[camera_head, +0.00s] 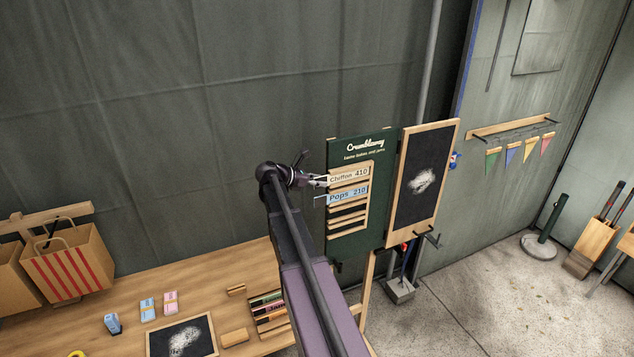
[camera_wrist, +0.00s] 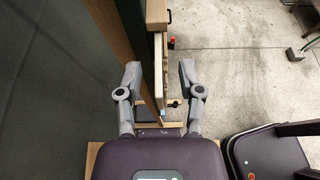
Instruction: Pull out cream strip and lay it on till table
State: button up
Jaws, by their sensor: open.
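The cream strip (camera_head: 350,175), lettered "Chiffon 410", sits in the top slot of a wooden rack on the green menu board (camera_head: 375,146). A blue strip (camera_head: 347,194), "Pops 210", sits just below it. My gripper (camera_head: 320,181) is at the left end of the cream strip, with its jaws open. In the wrist view, my gripper's (camera_wrist: 159,88) fingers are spread, with the rack's edge seen between them; I cannot tell whether they touch the strip. A wooden table (camera_head: 200,278), possibly the till table, stands at lower left.
A framed blackboard (camera_head: 423,183) adjoins the menu board at right.

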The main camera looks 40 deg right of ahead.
grip_shut()
jog(key=shift+a, duration=0.1)
jog(key=w+a, duration=0.4)
jog(key=a, duration=1.2)
jog(key=shift+a, duration=0.4)
dwell(2.5)
